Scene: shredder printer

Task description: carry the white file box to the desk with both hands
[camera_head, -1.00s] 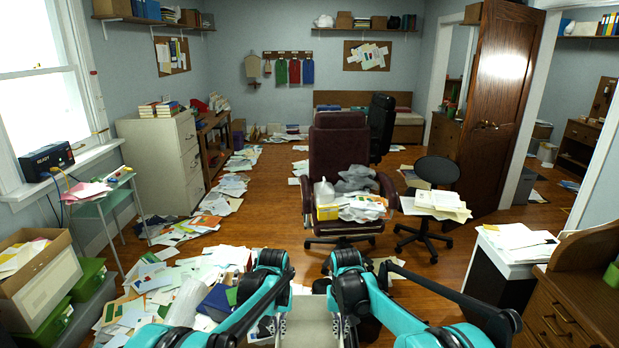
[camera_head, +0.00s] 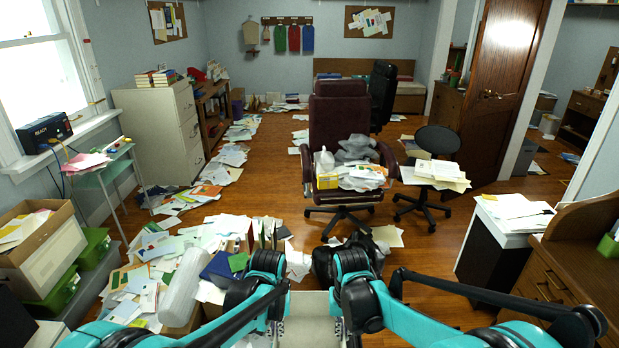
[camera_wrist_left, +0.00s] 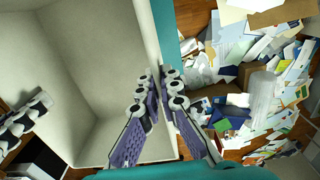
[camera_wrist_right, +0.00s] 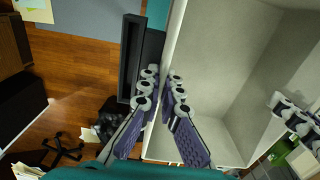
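The white file box (camera_head: 309,316) is at the bottom middle of the head view, between my two arms. The left wrist view looks into its pale, empty-looking interior (camera_wrist_left: 85,65), and so does the right wrist view (camera_wrist_right: 225,75). My left gripper (camera_wrist_left: 167,75) is shut on one side wall, with a finger on either side of it. My right gripper (camera_wrist_right: 163,78) is shut the same way on the opposite wall. The box's underside is hidden. A brown wooden desk-like piece with drawers (camera_head: 545,275) stands at the right edge of the head view.
A white-topped cabinet with papers (camera_head: 513,212) stands at right. A maroon office chair (camera_head: 340,125) and a black stool (camera_head: 436,141) are ahead. A black bag (camera_wrist_right: 108,118) lies on the floor. Papers (camera_head: 150,270) cover the left floor; bare wood (camera_head: 430,260) shows at right.

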